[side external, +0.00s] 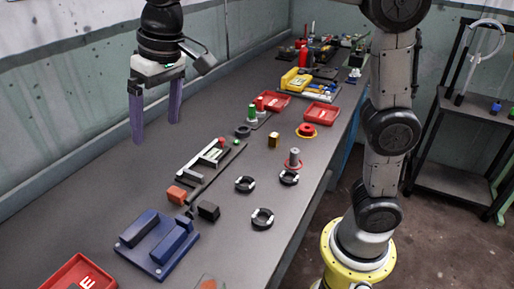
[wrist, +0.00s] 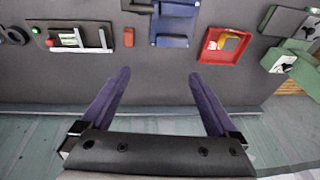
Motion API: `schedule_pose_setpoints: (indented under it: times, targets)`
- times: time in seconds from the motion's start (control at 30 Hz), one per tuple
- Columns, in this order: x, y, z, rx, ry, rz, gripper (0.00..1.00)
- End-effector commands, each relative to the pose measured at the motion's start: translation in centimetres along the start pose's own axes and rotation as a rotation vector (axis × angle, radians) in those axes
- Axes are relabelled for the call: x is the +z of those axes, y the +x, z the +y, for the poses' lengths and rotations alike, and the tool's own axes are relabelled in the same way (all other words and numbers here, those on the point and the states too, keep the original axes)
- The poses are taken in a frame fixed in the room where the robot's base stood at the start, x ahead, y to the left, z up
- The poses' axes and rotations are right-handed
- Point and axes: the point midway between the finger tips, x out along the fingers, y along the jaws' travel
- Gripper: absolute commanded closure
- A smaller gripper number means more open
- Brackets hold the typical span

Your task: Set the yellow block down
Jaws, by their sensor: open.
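The yellow block (side external: 273,140), a small golden upright block, stands on the dark table in the side external view, between the black rings and the red trays. I cannot make it out in the wrist view. My gripper (side external: 156,131) is open, with its two purple fingers spread and nothing between them. It hangs above the table's wall side, well to the left of the yellow block. The wrist view also shows my gripper (wrist: 159,73) open and empty, over bare table near the wall edge.
A blue fixture (side external: 158,243), an orange block (side external: 177,194) and a black block (side external: 208,211) sit at the front. Black rings (side external: 262,219) lie toward the table's right edge. Red trays (side external: 321,113) stand farther back. The wrist view shows a red tray (wrist: 205,57) holding a yellow-orange piece.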

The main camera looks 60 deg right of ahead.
Motion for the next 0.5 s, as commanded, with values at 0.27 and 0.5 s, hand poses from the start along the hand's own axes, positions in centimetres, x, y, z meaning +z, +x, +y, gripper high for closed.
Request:
schedule_pose_setpoints:
  times: [0.27, 0.5]
  targets:
    - [9.7, -2.2, 8.8, 0.017, -0.001, 0.117, 0.05]
    - [18.5, -0.3, 13.3, 0.055, -0.011, 0.208, 0.05]
